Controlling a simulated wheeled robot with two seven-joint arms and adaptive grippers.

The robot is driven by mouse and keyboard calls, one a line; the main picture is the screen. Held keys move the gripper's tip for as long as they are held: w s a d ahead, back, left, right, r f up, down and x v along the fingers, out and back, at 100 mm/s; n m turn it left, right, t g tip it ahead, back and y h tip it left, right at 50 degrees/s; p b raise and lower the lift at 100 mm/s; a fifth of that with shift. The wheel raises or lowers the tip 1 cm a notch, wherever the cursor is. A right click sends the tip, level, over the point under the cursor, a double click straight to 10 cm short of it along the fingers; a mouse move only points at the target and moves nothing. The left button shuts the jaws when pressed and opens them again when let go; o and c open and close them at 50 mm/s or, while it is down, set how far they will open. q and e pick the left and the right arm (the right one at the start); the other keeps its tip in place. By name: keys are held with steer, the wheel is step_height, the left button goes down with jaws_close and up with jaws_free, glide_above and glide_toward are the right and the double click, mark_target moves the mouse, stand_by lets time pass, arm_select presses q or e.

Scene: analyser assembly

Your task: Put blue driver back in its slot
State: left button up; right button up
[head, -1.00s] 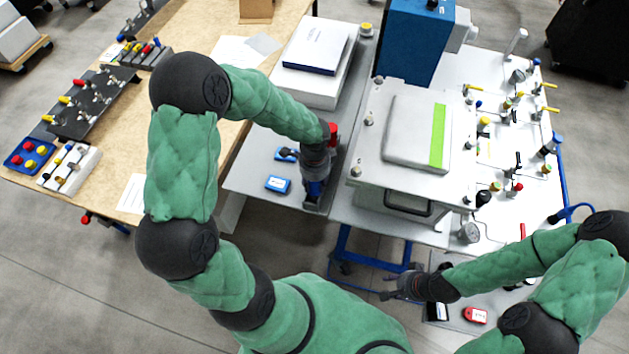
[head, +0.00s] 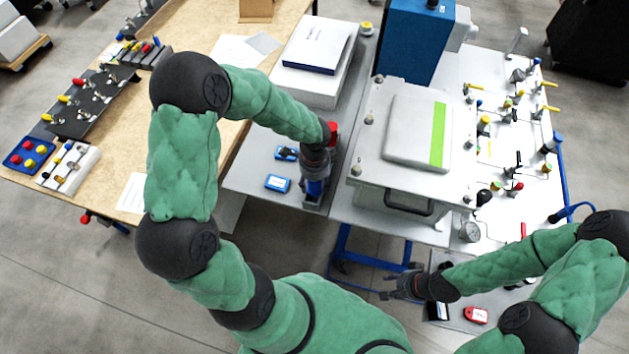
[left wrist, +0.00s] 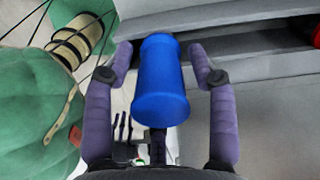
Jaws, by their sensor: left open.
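The blue driver (left wrist: 160,85) shows in the left wrist view as a thick blue handle, between the two fingers of my left gripper (left wrist: 161,62). The fingers are open, with a gap on each side of the handle. In the head view, my left gripper (head: 315,190) points down over the grey bench strip, left of the large grey press, with blue showing between its fingers. The driver's lower end and its slot cannot be made out. My right gripper (head: 398,286) is at the lower right, away from the driver; its jaws are too small to read.
Two small blue boxes, one of them (head: 277,183) nearer me, lie left of my left gripper. The grey press (head: 410,150) stands close to its right. A white box (head: 318,48) stands behind. A red item (head: 476,315) lies at the lower right.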

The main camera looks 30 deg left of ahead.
arm_select(q)
steer(key=o, duration=0.6)
steer(key=shift+r, duration=0.1)
step_height(320, 180, up, 12)
steer(key=shift+f, duration=0.1)
stand_by(0.8)
